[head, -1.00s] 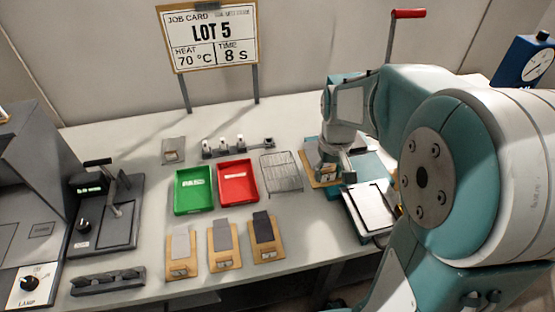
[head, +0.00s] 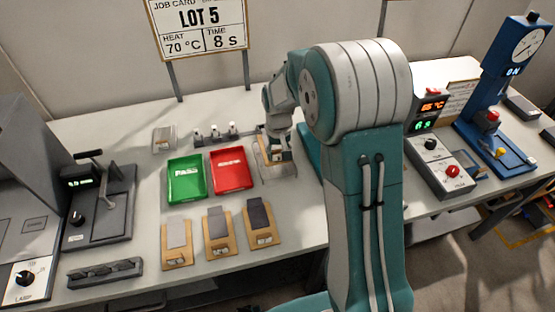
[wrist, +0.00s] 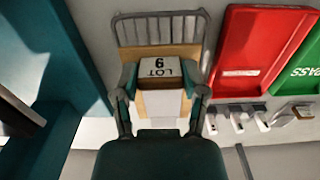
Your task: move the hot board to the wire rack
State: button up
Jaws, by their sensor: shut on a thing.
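My gripper (head: 278,156) is shut on the tan board, whose edge (head: 263,148) shows beside the fingers. In the wrist view my gripper (wrist: 163,95) grips a pale block with a "LOT" label on the board (wrist: 185,52). The board lies over the wire rack (head: 276,178), and the rack's bars (wrist: 160,30) show beyond it in the wrist view. I cannot tell whether the board touches the rack. My fingers and the board hide part of the rack.
A red tray (head: 232,170) and a green tray (head: 187,179) stand left of the rack. Several tan boards with grey strips (head: 219,232) lie in front. A control box (head: 440,150) and a blue dial stand (head: 492,100) are at right. A job card (head: 200,25) stands behind.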

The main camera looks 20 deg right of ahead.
aim_at(278, 159)
jog(key=shift+w+a+f, duration=0.1)
jog(key=shift+w+f, duration=0.05)
jog(key=shift+f, duration=1.6)
jog(key=shift+f, duration=0.1)
jog(key=o, duration=1.1)
jog(key=shift+o, duration=0.2)
notch_tip(278, 159, up, 12)
jog(key=shift+r, duration=0.15)
jog(key=s+r+t, duration=0.3)
jog(key=s+r, duration=0.8)
jog(key=s, duration=0.2)
jog(key=s+t, duration=0.2)
jog(key=s, duration=1.1)
jog(key=shift+r+t, duration=0.25)
jog(key=shift+t, duration=0.05)
